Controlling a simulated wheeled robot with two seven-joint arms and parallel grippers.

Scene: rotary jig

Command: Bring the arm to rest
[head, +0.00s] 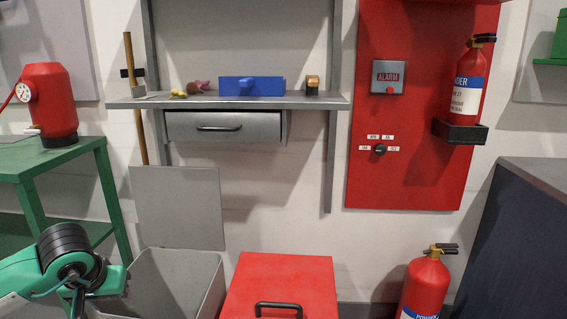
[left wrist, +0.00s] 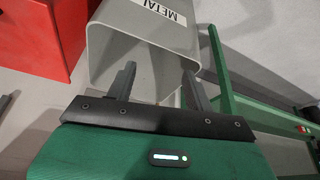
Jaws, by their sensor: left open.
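My left arm (head: 66,262), green and white with a black ribbed joint, is bent low in the bottom left corner of the head view. Its fingertips are not clearly seen there. In the left wrist view the left gripper (left wrist: 158,84) has its two dark fingers wide apart with nothing between them. The fingers point toward a grey bin (left wrist: 112,62) with a METAL label. I cannot tell whether they touch it. My right gripper is in neither view.
The grey bin (head: 205,290) with raised lid stands beside a red lidded box (head: 285,268). A green rack (head: 112,190) is at left. A wall shelf (head: 190,103) holds a blue block. A red panel (head: 408,190) has a black knob (head: 380,150). A fire extinguisher (head: 425,285) stands lower right.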

